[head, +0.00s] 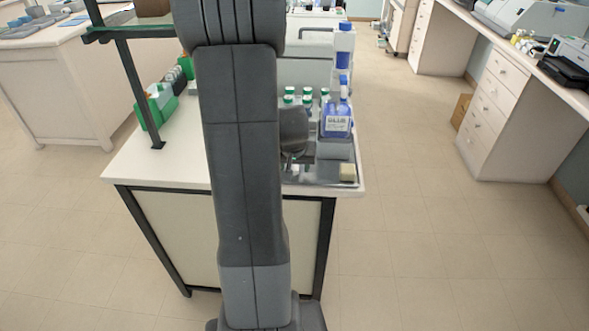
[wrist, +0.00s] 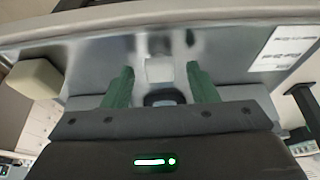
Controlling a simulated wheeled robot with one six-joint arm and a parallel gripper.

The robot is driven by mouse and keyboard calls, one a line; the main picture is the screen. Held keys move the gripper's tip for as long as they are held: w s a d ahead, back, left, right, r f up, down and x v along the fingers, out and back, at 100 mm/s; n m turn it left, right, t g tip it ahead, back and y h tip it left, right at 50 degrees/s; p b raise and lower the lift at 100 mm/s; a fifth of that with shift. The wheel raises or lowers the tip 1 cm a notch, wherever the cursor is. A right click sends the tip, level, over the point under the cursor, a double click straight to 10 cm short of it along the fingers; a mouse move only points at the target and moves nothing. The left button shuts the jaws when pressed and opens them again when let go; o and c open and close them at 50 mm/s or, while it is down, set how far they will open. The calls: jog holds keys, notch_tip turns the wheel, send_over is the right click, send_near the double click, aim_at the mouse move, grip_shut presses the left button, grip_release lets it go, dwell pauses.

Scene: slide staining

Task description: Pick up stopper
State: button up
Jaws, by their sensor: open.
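In the wrist view, my gripper (wrist: 160,69) is open, with its two green fingers apart over a shiny metal tray (wrist: 95,80). A small whitish piece (wrist: 160,70), which may be the stopper, shows between the fingertips, and neither finger appears to touch it. A dark rounded thing with a pale blue-grey middle (wrist: 165,98) shows nearer, between the fingers and partly hidden by the gripper body. I cannot tell for sure which is the stopper. In the head view, my arm hides much of the bench, and the fingertips cannot be made out.
A beige block (head: 347,173) sits at the tray's corner; it also shows in the wrist view (wrist: 35,78). A blue-labelled bottle (head: 337,122) and several green-capped bottles (head: 307,97) stand close behind the wrist. A green rack (head: 157,105) is at the left.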

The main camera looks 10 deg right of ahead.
jog(key=shift+f, duration=0.1)
jog(key=c, duration=1)
jog(key=shift+c, duration=0.2)
